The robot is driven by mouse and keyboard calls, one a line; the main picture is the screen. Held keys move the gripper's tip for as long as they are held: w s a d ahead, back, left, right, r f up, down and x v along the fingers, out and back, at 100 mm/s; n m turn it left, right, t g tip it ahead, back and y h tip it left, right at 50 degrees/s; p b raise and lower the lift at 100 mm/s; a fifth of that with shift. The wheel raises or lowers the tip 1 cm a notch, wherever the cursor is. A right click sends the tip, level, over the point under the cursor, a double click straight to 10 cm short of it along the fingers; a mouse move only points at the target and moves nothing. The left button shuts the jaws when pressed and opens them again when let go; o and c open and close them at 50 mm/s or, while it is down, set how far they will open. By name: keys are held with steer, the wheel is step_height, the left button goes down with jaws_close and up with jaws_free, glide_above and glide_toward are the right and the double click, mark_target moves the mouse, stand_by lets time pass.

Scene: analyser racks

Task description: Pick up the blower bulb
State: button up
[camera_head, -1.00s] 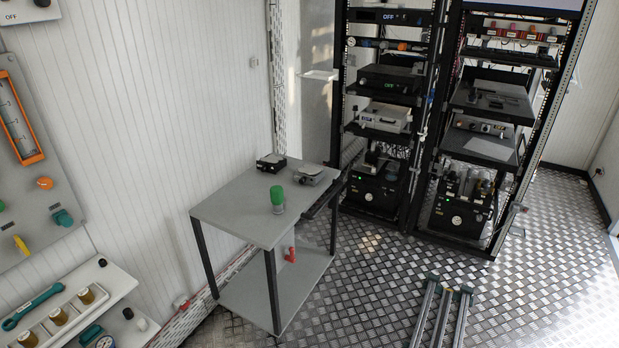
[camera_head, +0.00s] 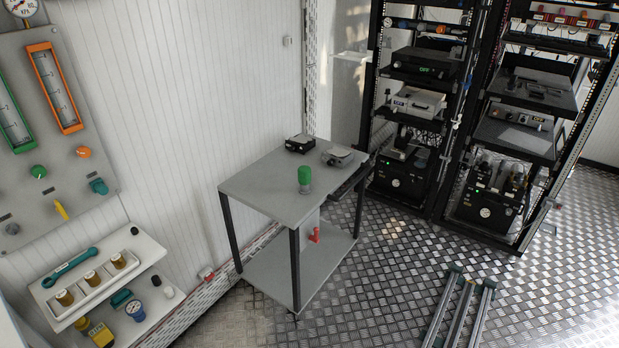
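I cannot make out a blower bulb for certain. A red object (camera_head: 314,235) is at the lower shelf of the grey table; it is too small to tell what it is. A green-capped clear container (camera_head: 304,180) stands upright on the table top. Small dark and pale items (camera_head: 167,292) lie on the white wall shelf at lower left, also too small to name. My gripper is not in view.
The grey table (camera_head: 262,186) stands by the white wall, with two small devices (camera_head: 300,143) (camera_head: 338,157) at its back. Black equipment racks (camera_head: 436,205) stand at right. Metal rails (camera_head: 462,310) lie on the floor. A gauge panel (camera_head: 75,150) hangs at left.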

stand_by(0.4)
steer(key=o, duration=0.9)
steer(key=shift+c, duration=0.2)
